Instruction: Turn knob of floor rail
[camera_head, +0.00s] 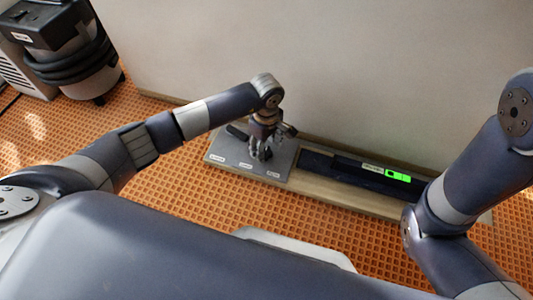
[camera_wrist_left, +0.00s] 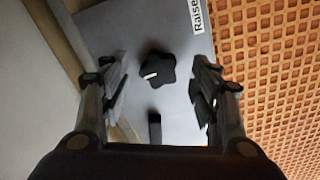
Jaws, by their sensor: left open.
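The black star-shaped knob (camera_wrist_left: 158,68) with a white mark sits on a grey plate (camera_wrist_left: 130,28) in the left wrist view. My left gripper (camera_wrist_left: 162,92) is open, with one finger on each side of the knob and a gap to both. In the head view my left gripper (camera_head: 262,152) points down over the grey plate (camera_head: 222,148) of the floor rail, and it hides the knob there. A black bar-shaped part (camera_wrist_left: 155,128) lies on the plate below the knob in the wrist view. My right gripper is not in view; only my right arm shows.
A dark level with a green lit display (camera_head: 398,175) lies on the wooden rail (camera_head: 345,200) to the right. A wall (camera_head: 330,60) rises behind. A black-hosed machine (camera_head: 70,55) stands at far left. Orange waffle matting (camera_head: 180,185) covers the open floor.

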